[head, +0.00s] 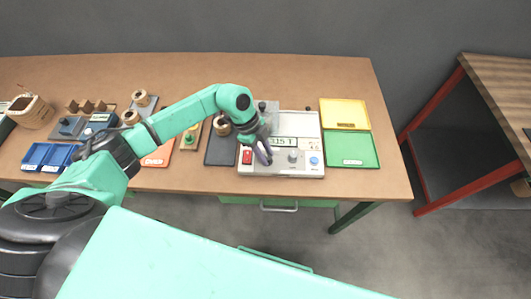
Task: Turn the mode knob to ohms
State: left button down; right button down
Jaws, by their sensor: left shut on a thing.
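The grey-white meter (310,128) lies on the bench at the middle right, with a lit display (284,141) that seems to read "3.15 T". My left gripper (263,155) reaches down onto the left part of its front panel, its dark purple fingers closed on what appears to be the mode knob. The fingers hide that knob, so its pointer cannot be read. A grey knob (293,156) and a blue button (314,160) are to the right. My right gripper is out of view.
A yellow tray (345,113) and a green tray (352,150) lie right of the meter. Blue bins (47,156), an orange tray (159,156) and several coils on boards stand to the left under and around my arm. A second table (505,85) stands at the right.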

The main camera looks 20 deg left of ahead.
pick_arm(q)
jog(key=m+b, duration=0.1)
jog(key=m, duration=0.1)
jog(key=m+g+b, duration=0.1)
jog(key=m+b, duration=0.1)
jog(key=m+g+y+b, duration=0.1)
jog(key=m, duration=0.1)
jog(key=shift+w+d+f, duration=0.1)
jog(key=shift+w, duration=0.15)
jog(key=m+g+y+b, duration=0.1)
jog(key=m+b, duration=0.2)
jog(key=m, duration=0.1)
jog(key=shift+d, duration=0.1)
jog(key=shift+m+y+b, duration=0.35)
jog(key=shift+m+y, duration=0.05)
jog(key=shift+m, duration=0.3)
jog(key=shift+r, duration=0.2)
jog(key=c, duration=0.6)
grip_release()
